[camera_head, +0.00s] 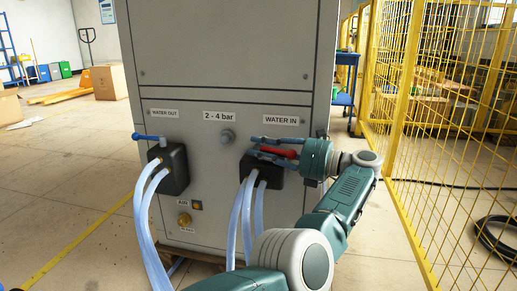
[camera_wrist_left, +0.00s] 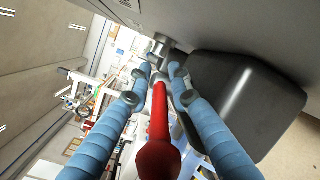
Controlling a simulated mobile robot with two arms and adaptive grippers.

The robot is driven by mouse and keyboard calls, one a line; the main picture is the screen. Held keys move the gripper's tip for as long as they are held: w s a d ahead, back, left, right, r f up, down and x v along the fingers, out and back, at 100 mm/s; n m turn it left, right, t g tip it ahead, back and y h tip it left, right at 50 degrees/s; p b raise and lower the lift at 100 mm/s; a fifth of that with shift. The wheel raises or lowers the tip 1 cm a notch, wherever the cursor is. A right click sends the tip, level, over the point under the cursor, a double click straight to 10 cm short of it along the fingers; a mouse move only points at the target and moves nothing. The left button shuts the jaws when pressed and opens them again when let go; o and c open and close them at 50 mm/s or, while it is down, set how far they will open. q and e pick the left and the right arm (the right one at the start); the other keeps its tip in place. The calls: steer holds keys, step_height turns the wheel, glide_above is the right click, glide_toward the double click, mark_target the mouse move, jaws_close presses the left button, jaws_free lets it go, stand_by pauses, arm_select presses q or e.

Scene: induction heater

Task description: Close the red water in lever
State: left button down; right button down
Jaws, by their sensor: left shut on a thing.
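The red water in lever (camera_head: 278,151) lies roughly level in front of the machine's panel, under the "WATER IN" label (camera_head: 281,120). My left gripper (camera_head: 256,147) reaches it from the right, its light-blue fingers along the lever. In the left wrist view the red lever (camera_wrist_left: 159,125) runs between the two fingers (camera_wrist_left: 161,72), its rounded end toward the camera. The gripper is shut on the lever. The valve's pivot is partly hidden by the fingers. My right gripper is not in view.
A black block (camera_head: 262,178) with clear hoses (camera_head: 247,215) sits just below the lever; it shows large beside the fingers in the wrist view (camera_wrist_left: 235,95). A blue lever (camera_head: 148,137) is at "WATER OUT". A yellow mesh fence (camera_head: 450,110) stands at the right.

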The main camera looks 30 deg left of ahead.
arm_select(q)
steer(key=c, duration=1.8)
jaws_free()
steer(key=shift+r, duration=0.15)
step_height(320, 180, up, 10)
steer(key=shift+f, duration=0.1)
